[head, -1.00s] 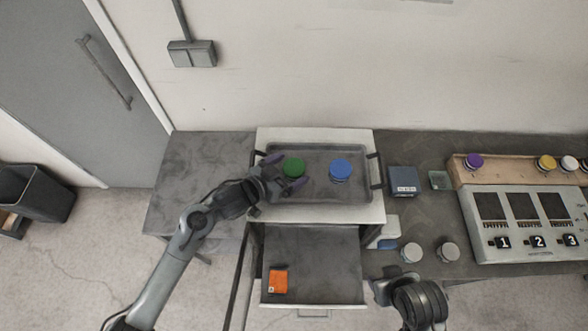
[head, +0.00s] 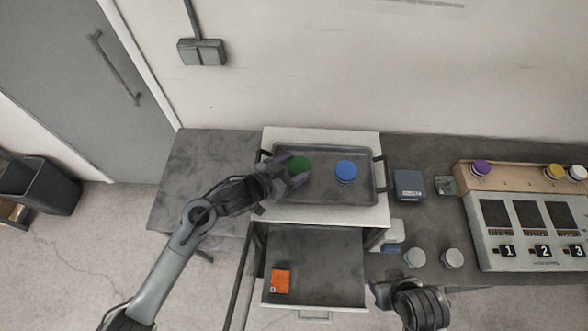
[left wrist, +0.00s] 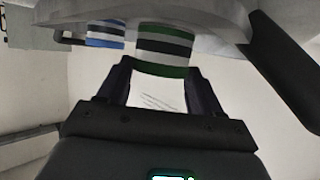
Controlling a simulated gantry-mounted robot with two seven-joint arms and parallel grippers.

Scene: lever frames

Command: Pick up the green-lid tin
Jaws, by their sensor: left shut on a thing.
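The green-lid tin (head: 300,164) stands at the left part of a dark tray (head: 322,191) on a white-topped cabinet. In the left wrist view the tin (left wrist: 165,48) shows green, white and black bands between the two fingers. My left gripper (head: 293,172) is shut on this tin, with a finger on either side; its fingers also show in the left wrist view (left wrist: 162,80). A blue-lid tin (head: 346,168) stands to the right on the same tray, apart from the gripper. My right gripper (head: 381,293) is at the bottom right; its fingers are not clear.
An open drawer (head: 325,262) below the tray holds an orange box (head: 281,281). On the right bench are a dark blue box (head: 408,184), two grey-lid tins (head: 414,258) and a numbered panel (head: 525,240). The left tabletop (head: 205,150) is clear.

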